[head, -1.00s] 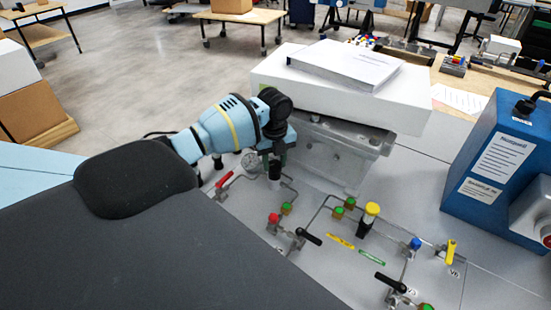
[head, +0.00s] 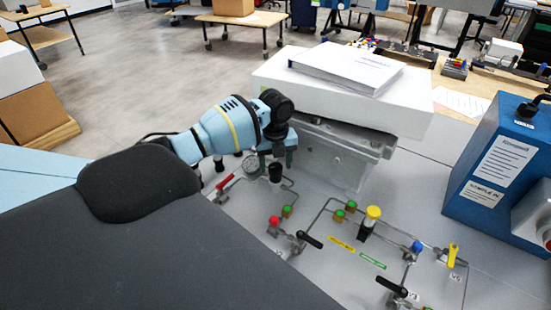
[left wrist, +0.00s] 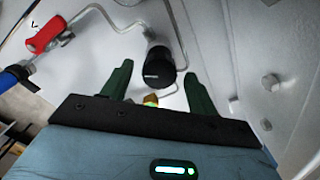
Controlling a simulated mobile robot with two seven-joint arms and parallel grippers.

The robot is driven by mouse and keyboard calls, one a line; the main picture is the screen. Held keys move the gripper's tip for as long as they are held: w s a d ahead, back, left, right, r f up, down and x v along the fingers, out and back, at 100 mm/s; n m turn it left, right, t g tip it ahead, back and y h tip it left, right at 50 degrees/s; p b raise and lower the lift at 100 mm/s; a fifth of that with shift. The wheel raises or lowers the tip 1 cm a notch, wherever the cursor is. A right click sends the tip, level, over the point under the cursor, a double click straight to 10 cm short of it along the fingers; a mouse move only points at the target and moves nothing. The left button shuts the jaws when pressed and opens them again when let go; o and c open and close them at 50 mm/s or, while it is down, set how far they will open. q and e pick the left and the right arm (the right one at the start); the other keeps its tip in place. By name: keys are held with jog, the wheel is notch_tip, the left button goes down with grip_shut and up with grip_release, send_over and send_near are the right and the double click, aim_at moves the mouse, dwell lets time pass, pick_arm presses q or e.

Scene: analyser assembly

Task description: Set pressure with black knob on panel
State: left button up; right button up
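The black knob (head: 275,172) stands on the grey panel (head: 320,265), beside a round pressure gauge (head: 251,165). My left gripper (head: 278,158) is just above the knob in the head view and partly hides the space around it. In the left wrist view the knob (left wrist: 158,68) shows between the two green fingers of my left gripper (left wrist: 157,80). The fingers are spread, with a gap on each side of the knob. Whether the fingertips reach down around it is hard to tell. My right gripper is not in view.
A red-handled valve (head: 225,181) is close to the left of the knob, also in the left wrist view (left wrist: 45,35). Pipes, green knobs and a yellow-topped knob (head: 373,212) lie to the right. A white box (head: 345,95) stands behind, a blue unit (head: 500,165) at right.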

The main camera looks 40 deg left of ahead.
aim_at(276, 166)
pick_arm(q)
jog(key=shift+r, duration=3.9)
